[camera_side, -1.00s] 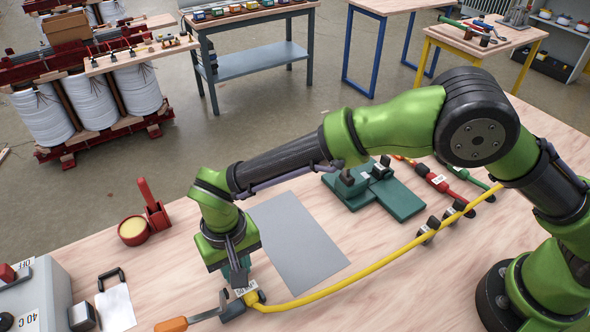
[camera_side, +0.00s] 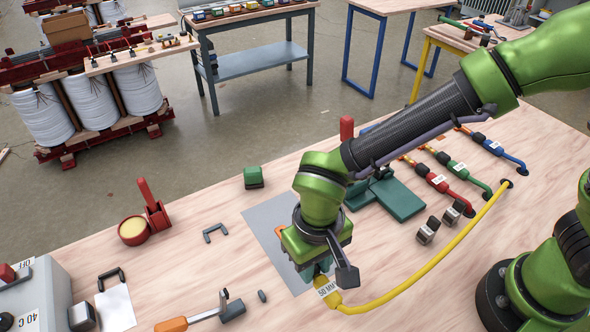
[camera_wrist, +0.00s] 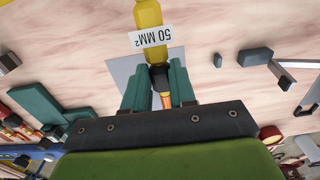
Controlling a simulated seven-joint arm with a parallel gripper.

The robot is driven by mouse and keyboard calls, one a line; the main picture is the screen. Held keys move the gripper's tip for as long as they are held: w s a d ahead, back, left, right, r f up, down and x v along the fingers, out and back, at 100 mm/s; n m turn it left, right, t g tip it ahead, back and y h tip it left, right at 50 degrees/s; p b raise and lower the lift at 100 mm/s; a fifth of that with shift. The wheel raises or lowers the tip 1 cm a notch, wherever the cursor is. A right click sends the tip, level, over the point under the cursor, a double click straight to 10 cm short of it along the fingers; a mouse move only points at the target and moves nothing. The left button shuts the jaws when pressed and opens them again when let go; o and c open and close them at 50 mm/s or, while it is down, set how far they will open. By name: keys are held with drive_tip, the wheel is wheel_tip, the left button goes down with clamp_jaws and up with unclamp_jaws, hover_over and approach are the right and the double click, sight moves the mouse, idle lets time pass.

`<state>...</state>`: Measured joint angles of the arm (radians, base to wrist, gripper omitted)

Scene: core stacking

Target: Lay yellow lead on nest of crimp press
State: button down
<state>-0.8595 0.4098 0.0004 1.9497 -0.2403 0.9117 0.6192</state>
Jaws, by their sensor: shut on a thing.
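The yellow lead (camera_side: 425,262) runs from a black hole (camera_side: 507,183) in the bench to my gripper (camera_side: 318,268). Its end bears a white "50 MM²" label, which also shows on the yellow sleeve (camera_wrist: 148,14) in the wrist view. My gripper (camera_wrist: 160,88) is shut on the lead near its black collar, with a copper-coloured tip between the green fingers. It holds the end above the grey mat (camera_side: 268,214). The green crimp press (camera_side: 397,199) stands behind and right of my gripper. My arm hides part of it, and I cannot make out its nest.
Red, green and blue leads (camera_side: 487,143) lie right of the press. Two dark clips (camera_side: 428,230) stand near the yellow lead.

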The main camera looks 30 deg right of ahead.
drive_tip(key=shift+s+d+r, duration=0.1)
drive_tip(key=shift+s+d, duration=0.25)
drive_tip(key=shift+d, duration=0.05)
drive_tip(key=shift+s+d+r, duration=0.15)
drive_tip(key=shift+r, duration=0.1)
wheel_tip(320, 180, up, 24)
drive_tip(key=w+d, duration=0.5)
drive_tip(key=d, duration=0.8)
drive_tip(key=w+d, duration=0.5)
drive_tip(key=d, duration=0.9)
wheel_tip(320, 180, down, 18)
drive_tip(key=shift+a+f, duration=0.25)
drive_tip(key=shift+a, duration=0.15)
drive_tip(key=shift+f, duration=2.9)
